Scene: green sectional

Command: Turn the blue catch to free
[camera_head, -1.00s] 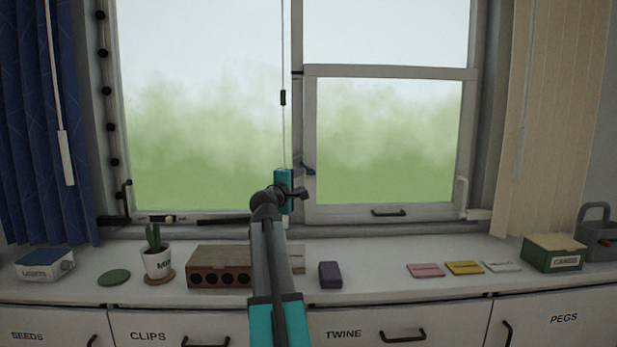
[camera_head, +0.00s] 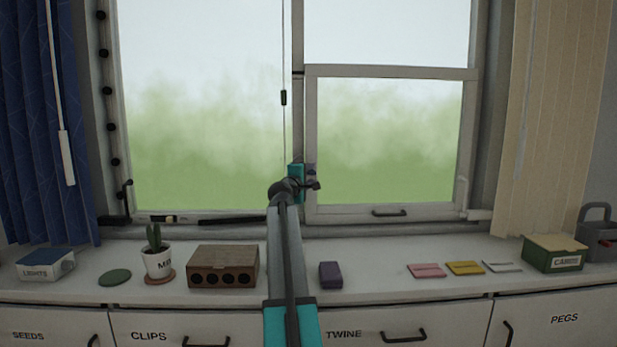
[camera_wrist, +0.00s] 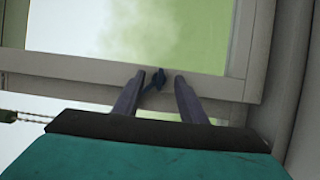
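The blue catch (camera_wrist: 153,82) is a small dark blue lever on the pale window frame, seen in the wrist view between my two fingers. Its tip slants up to the right. My gripper (camera_wrist: 160,77) is open, with its fingers on either side of the catch. The left finger is very close to the catch; I cannot tell whether they touch. A gap shows between the catch and the right finger. In the head view my gripper (camera_head: 311,176) is at the middle post of the window and hides most or all of the catch.
The right window pane (camera_head: 390,140) has a dark handle (camera_head: 389,212) on its bottom rail. A cord (camera_head: 283,60) hangs left of the post. On the sill below stand a cactus pot (camera_head: 158,262), a brown block with holes (camera_head: 222,267) and a purple block (camera_head: 330,275).

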